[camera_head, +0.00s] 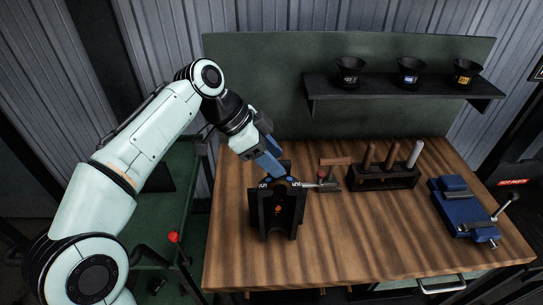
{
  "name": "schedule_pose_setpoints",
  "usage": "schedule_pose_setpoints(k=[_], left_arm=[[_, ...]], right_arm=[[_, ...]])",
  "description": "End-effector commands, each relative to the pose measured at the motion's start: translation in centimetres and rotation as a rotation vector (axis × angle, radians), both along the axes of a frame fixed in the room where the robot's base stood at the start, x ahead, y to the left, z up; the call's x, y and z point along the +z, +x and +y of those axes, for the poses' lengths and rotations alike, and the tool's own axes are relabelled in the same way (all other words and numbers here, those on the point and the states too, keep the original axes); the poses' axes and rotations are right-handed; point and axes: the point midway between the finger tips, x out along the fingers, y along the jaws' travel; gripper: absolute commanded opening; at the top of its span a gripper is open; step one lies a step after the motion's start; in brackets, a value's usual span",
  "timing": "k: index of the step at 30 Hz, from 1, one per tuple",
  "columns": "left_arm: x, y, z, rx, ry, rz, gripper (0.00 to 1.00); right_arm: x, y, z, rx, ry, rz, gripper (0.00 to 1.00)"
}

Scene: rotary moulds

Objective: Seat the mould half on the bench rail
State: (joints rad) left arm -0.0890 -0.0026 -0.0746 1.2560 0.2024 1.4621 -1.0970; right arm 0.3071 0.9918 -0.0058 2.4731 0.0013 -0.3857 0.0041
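A black, tall, block-like piece with two upright side walls and a recess (277,212) is in the head view, at the left-middle of the wooden bench; I take it to be the mould half. A small orange mark shows inside the recess. My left gripper (284,178), blue, reaches down from the upper left to the top of this piece. Its fingertips overlap the top edge, and whether they grip it cannot be made out. No separate bench rail can be told apart; it may be hidden by the black piece. My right gripper is not in view.
A metal clamp (325,186) with a red knob stands close right of the piece. A tool rack (384,180), a small hammer (336,162) and a blue vise (460,207) stand farther right. A shelf (405,88) with black cups hangs behind. The front bench (360,245) is clear.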

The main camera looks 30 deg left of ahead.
Motion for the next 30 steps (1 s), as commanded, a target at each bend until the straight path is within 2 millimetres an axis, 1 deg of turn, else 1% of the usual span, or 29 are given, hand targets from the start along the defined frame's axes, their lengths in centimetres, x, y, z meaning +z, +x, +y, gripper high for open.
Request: schedule_pose_setpoints(k=[4, 5, 8, 10, 14, 18, 24, 27, 30], left_arm=[[-0.2, 0.0, 0.1, 0.001, 0.002, 0.006, 0.48], [-0.8, 0.0, 0.2, 0.0, 0.01, 0.021, 0.48], [-0.5, 0.0, 0.3, 0.002, 0.008, 0.018, 0.48], [0.2, -0.2, 0.6, 0.002, 0.007, 0.015, 0.48], [2.2, -0.8, 1.6, 0.003, 0.005, 0.009, 0.48], [5.1, -1.6, 3.3, 0.005, 0.005, 0.004, 0.48], [8.7, -2.8, 5.3, 0.003, 0.003, 0.003, 0.48], [9.9, -3.2, 6.0, 0.003, 0.003, 0.003, 0.48], [10.6, -3.5, 6.5, 0.002, 0.003, 0.003, 0.48]], right_arm=[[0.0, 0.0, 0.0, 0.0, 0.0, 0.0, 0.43], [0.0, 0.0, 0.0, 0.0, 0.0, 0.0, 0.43], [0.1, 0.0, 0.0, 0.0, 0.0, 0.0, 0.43], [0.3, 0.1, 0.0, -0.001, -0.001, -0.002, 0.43], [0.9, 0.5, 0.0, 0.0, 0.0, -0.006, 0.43], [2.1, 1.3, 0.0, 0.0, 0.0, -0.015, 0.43], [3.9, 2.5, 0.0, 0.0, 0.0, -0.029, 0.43], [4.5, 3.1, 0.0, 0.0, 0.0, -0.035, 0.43], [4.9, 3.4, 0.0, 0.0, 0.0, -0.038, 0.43]])
